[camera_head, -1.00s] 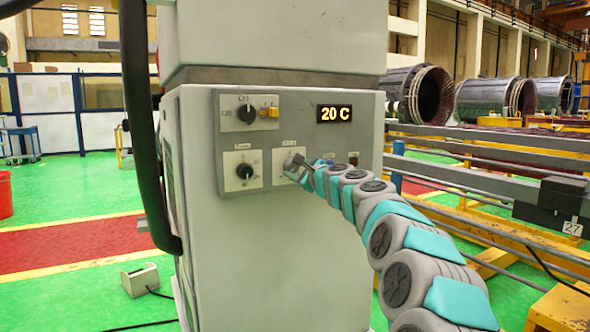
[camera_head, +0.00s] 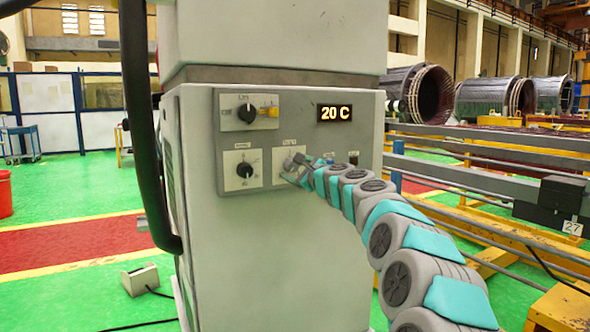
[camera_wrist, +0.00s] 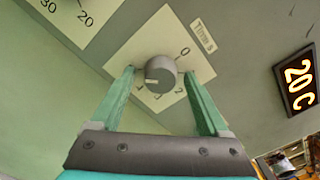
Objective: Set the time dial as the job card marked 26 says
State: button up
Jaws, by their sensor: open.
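The time dial (camera_wrist: 160,74) is a round grey knob on a white plate, with a pale pointer mark on its lower left in the wrist view. A 0 shows at its upper right and a 2 at its lower right; other marks are partly hidden. My gripper (camera_wrist: 158,75) is open, with one green finger on each side of the knob. I cannot tell whether the fingers touch it. In the head view my gripper (camera_head: 290,169) is at the right-hand dial plate (camera_head: 289,153) and covers much of it. I see no card marked 26.
The control box (camera_head: 222,194) also carries a selector knob (camera_head: 246,113), a lower-left dial (camera_head: 244,170) and a display (camera_head: 336,113) reading 20 C. Its lower left dial is close to my gripper. A 27 label (camera_head: 572,228) is on the machinery at right.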

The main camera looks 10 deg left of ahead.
jog(key=b+v, duration=0.2)
jog(key=v, duration=0.5)
jog(key=shift+s+d, duration=0.25)
jog(key=shift+s, duration=0.1)
jog(key=s+a+f+n+g, duration=0.2)
jog(key=s+f+n+g, duration=0.2)
jog(key=s+f+n, duration=0.55)
jog(key=s+a+f+n+g, duration=0.2)
jog(key=s+f+n+g, duration=0.25)
jog(key=s, duration=1.05)
jog(key=s+d+f+n+g+h, duration=0.2)
jog(key=s+d+f, duration=0.3)
jog(key=s, duration=0.3)
jog(key=s+d+f+n+g+h, duration=0.2)
jog(key=s+d+f, duration=0.3)
jog(key=s+f, duration=0.3)
jog(key=shift+s+f+h, duration=0.3)
jog(key=shift+h, duration=0.3)
jog(key=s+d+f+g+h, duration=0.1)
jog(key=s+d+f, duration=0.1)
jog(key=s+d, duration=0.2)
jog(key=s+d+f+n+g+h, duration=0.1)
jog(key=s+d+f+g+h, duration=0.1)
jog(key=s+d, duration=0.3)
jog(key=s+d+f+n+g+h, duration=0.1)
jog(key=s+d+f, duration=0.3)
jog(key=s, duration=0.5)
jog(key=shift+d+f+h, duration=0.2)
jog(key=shift+d+h, duration=0.2)
jog(key=shift+d, duration=0.15)
